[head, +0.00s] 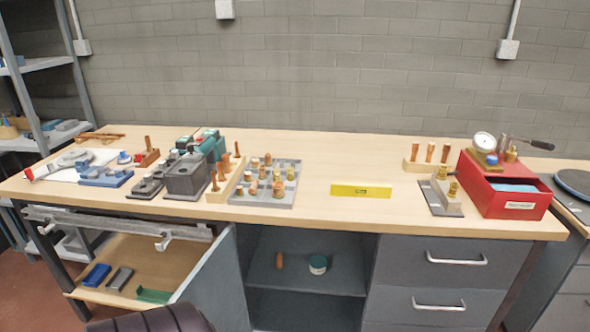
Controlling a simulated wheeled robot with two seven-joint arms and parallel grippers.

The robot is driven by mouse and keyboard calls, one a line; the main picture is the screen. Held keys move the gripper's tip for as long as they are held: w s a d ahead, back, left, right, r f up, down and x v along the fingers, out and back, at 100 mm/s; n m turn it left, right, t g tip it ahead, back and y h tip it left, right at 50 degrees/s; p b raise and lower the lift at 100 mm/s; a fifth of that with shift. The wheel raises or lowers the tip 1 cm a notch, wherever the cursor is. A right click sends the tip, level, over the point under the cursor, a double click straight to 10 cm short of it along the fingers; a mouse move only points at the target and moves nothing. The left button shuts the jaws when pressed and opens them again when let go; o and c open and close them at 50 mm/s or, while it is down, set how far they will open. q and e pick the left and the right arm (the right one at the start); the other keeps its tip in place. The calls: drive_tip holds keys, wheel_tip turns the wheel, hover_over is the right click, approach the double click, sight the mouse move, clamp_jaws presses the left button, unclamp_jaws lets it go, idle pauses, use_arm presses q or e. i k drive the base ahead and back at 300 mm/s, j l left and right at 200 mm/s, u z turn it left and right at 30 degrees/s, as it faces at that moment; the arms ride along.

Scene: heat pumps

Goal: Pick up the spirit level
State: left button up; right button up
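The spirit level (375,191) is a flat yellow bar with a small vial near its middle. It lies on the wooden workbench (330,150), near the front edge and right of centre in the head view. Nothing touches it or covers it. Neither of my grippers shows in the head view.
A grey tray of fittings (238,198) lies left of the level. A small grey block stand (446,208) and a red box (505,198) stand to its right. The bench around the level is clear. Below, a grey cabinet door (215,285) stands open.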

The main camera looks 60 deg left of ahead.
sight(350, 189)
drive_tip(key=i+j+u, duration=0.15)
drive_tip(key=i+u, duration=0.5)
drive_tip(key=u, duration=0.2)
drive_tip(key=i+u, duration=0.45)
drive_tip(key=i+l+u, duration=0.2)
drive_tip(key=u, duration=0.2)
